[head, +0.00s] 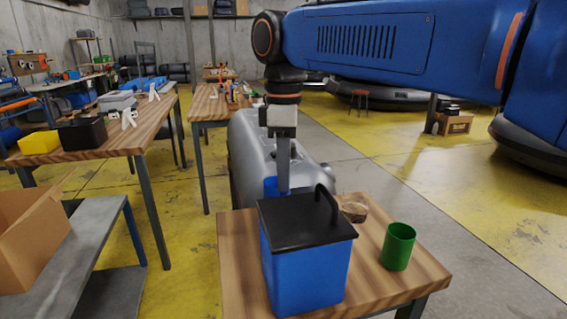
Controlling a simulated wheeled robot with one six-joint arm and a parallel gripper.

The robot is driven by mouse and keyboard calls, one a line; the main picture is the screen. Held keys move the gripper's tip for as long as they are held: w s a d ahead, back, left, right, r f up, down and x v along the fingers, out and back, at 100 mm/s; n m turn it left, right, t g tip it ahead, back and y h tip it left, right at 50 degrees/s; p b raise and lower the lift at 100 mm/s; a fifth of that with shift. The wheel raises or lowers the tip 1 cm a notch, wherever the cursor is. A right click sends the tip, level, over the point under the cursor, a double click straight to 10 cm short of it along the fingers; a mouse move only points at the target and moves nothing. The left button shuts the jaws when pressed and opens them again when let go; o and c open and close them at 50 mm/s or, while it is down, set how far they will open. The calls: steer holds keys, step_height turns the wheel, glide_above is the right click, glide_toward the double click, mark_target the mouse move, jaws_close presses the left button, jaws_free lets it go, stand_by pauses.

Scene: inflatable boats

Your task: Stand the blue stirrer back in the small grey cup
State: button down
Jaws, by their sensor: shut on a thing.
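My gripper (283,187) points straight down over the near wooden table, behind the black-lidded blue box. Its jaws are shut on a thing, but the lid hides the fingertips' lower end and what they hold. A small blue patch (270,187) shows just left of the fingers; I cannot tell whether it is the blue stirrer or another thing. I cannot make out the small grey cup; it may be hidden behind the box.
The blue box with a black lid and upright handle (305,265) stands in front of my gripper. A green cup (398,247) and a brownish roundish thing (354,209) are to its right on the wooden table (238,285). A large silver tank-like body (250,145) is behind.

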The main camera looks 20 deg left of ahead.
steer(key=shift+f, duration=2.1)
steer(key=c, duration=1.7)
jaws_free()
steer(key=shift+o, duration=0.2)
steer(key=shift+r, duration=0.1)
